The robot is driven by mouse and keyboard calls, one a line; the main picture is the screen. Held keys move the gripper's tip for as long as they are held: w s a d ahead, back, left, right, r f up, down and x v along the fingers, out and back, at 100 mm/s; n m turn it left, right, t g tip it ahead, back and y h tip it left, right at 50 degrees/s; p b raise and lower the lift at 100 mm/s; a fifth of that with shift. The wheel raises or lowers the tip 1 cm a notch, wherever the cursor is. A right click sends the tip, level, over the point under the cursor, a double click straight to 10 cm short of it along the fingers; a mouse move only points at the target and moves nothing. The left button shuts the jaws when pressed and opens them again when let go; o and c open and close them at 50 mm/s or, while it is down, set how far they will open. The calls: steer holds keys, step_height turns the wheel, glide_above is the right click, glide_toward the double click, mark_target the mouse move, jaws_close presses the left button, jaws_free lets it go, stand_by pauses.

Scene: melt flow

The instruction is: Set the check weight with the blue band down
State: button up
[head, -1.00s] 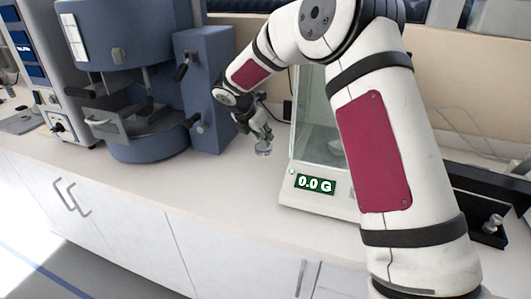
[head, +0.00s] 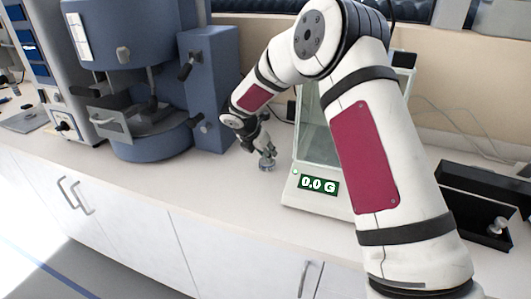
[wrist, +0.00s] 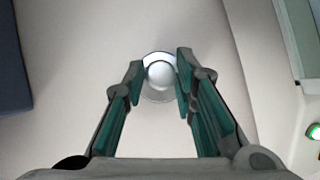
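The check weight (head: 266,167) is a small shiny metal piece at the tip of my gripper (head: 266,154), low over the counter left of the balance. In the wrist view the weight (wrist: 158,78) shows from above as a round knob on a wider disc, between the two teal-padded fingers of my gripper (wrist: 160,68). The fingers are closed in on the knob from both sides. I cannot make out a blue band clearly. Whether the weight's base touches the counter is hard to tell.
The glass-walled balance (head: 298,190) reads 0.0 G, just right of the weight and partly behind my arm. A large blue machine (head: 150,140) stands to the left. A black tray (head: 480,190) lies at the right. The white counter (head: 220,185) is clear around the weight.

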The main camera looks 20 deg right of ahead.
steer(key=shift+o, duration=0.8)
